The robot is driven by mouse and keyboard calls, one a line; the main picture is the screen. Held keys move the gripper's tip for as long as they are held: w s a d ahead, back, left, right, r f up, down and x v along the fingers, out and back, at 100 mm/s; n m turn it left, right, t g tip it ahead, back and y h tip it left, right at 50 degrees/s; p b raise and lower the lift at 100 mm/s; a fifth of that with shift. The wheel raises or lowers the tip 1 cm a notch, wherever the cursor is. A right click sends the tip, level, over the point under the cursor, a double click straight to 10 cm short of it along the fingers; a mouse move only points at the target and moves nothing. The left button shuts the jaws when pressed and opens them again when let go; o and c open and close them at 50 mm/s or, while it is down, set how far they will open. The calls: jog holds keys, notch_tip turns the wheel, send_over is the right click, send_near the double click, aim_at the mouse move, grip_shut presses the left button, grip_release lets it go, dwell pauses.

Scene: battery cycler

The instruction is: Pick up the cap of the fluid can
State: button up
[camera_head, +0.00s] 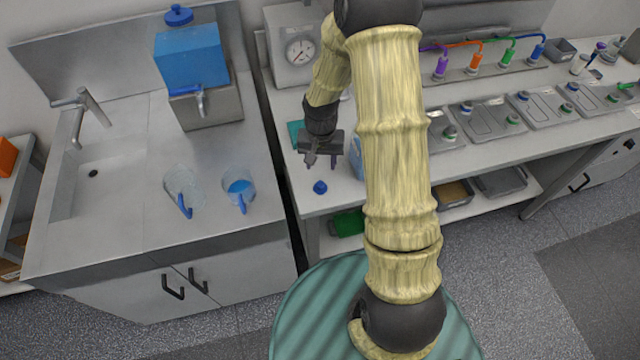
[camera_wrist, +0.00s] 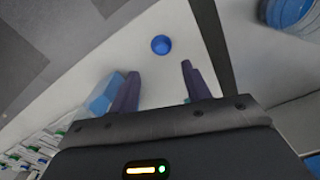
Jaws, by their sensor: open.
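A small round blue cap (camera_head: 320,187) lies on the white bench near its front left corner. It also shows in the wrist view (camera_wrist: 161,44), ahead of and roughly between my fingertips. My gripper (camera_head: 322,162) is above the bench, just behind the cap in the head view. Its two fingers stand apart with nothing between them, as the wrist view (camera_wrist: 160,70) shows. A light-blue container, seemingly the fluid can (camera_head: 357,158), stands right of my gripper, mostly hidden by my arm. It shows beside the left finger in the wrist view (camera_wrist: 98,98).
Left of a narrow gap is a sink counter (camera_head: 130,215) with two jugs (camera_head: 238,188) and a blue tank (camera_head: 190,58) with a knobbed lid. A gauge box (camera_head: 290,68) stands at the back of the bench. Several cell trays (camera_head: 487,118) line the bench to the right.

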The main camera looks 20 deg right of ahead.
jog(key=p, duration=0.1)
send_over(320, 184)
jog(key=shift+s+f, duration=0.15)
jog(key=shift+f, duration=1.2)
jog(key=shift+s+f, duration=0.1)
jog(key=shift+f, duration=1.25)
jog(key=shift+w+f+p, duration=0.2)
jog(key=shift+f+p, duration=0.8)
jog(key=shift+w+f+p, duration=0.15)
jog(key=shift+f+p, duration=0.4)
jog(key=shift+f, duration=1.05)
grip_shut()
